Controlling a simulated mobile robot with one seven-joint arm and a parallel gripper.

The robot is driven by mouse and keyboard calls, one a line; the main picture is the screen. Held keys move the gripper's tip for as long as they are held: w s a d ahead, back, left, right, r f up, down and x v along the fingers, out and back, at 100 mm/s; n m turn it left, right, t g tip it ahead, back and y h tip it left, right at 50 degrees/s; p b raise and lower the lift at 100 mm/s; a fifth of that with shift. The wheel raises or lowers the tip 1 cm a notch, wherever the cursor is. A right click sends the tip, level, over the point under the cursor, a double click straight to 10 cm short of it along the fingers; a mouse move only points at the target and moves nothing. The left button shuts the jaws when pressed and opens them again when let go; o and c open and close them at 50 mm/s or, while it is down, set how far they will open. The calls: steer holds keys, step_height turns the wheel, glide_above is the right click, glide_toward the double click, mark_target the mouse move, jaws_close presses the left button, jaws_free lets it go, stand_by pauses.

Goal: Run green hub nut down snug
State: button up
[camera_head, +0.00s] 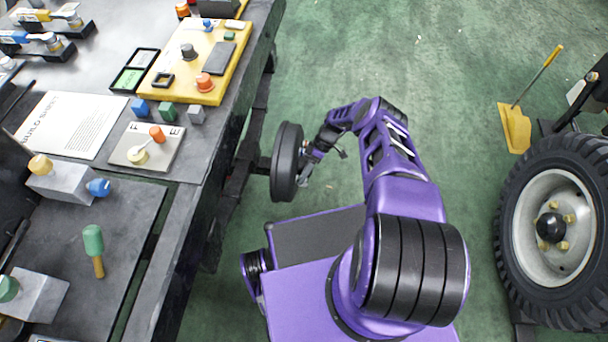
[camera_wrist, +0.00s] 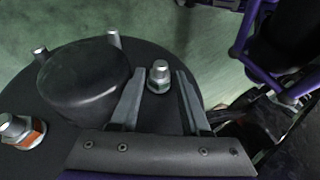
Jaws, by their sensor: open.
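In the wrist view a dark round hub (camera_wrist: 60,140) carries a large black centre cap (camera_wrist: 84,82). A silver nut (camera_wrist: 159,74) sits on a stud near the hub's right edge; I see no clear green on it. My gripper (camera_wrist: 157,88) is open, with one finger on each side of this nut and visible gaps. Another nut (camera_wrist: 15,128) with an orange band is at the left. Two bare-looking studs (camera_wrist: 113,38) stand at the top edge. In the head view my gripper (camera_head: 309,158) is at the right face of the dark hub (camera_head: 286,162); its fingertips are unclear.
A large tyred wheel (camera_head: 555,215) stands at the right, near a yellow shovel-like tool (camera_head: 515,127). Green floor (camera_head: 400,60) is open behind my arm.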

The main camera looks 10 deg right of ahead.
steer(key=v, duration=1.7)
steer(key=shift+d, duration=0.1)
